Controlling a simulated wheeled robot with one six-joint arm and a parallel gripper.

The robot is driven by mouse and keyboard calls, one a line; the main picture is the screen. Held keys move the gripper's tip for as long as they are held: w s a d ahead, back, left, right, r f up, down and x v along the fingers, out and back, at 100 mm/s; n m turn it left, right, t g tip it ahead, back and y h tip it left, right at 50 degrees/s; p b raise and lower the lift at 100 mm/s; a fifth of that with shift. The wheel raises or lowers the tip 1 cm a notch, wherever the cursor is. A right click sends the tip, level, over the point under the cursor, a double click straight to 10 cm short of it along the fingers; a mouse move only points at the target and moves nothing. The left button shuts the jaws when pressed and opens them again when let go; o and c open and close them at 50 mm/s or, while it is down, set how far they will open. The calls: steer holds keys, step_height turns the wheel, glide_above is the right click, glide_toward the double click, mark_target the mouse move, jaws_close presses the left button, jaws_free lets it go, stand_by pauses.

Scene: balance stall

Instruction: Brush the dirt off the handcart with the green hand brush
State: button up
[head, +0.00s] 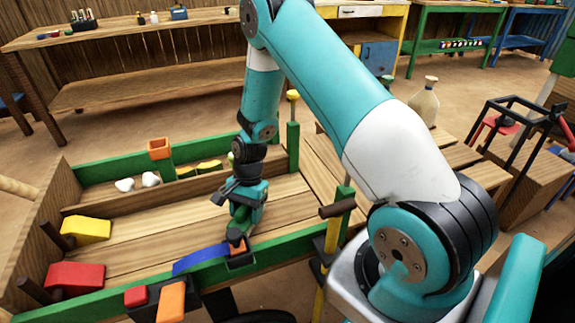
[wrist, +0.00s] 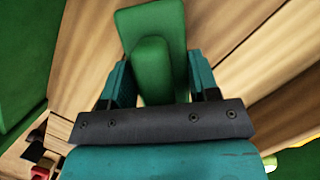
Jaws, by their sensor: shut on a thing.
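The handcart (head: 120,250) has a bed of bare wooden planks with green side rails, and fills the lower left of the head view. My gripper (head: 242,215) is low over the bed, close to the near green rail. In the wrist view my gripper (wrist: 160,82) is shut on the green hand brush (wrist: 150,30), with its rounded handle between the two teal fingers. The brush's wider body lies beyond the fingers, above the planks. Its bristles are hidden, and I cannot tell whether it touches the wood. I make out no dirt on the visible planks.
A yellow block (head: 86,230) and a red block (head: 76,277) sit at the cart's left end. An orange open box (head: 159,148) and white lumps (head: 150,179) are by the far rail. A blue curved piece (head: 200,260) is at the near rail. Workbenches stand behind.

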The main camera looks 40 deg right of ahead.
step_height(320, 180, up, 2)
steer(key=shift+r+p, duration=0.15)
steer(key=shift+p, duration=0.15)
step_height(320, 180, up, 5)
steer(key=p, duration=0.4)
steer(key=shift+d+r+p, duration=0.1)
steer(key=shift+p, duration=0.3)
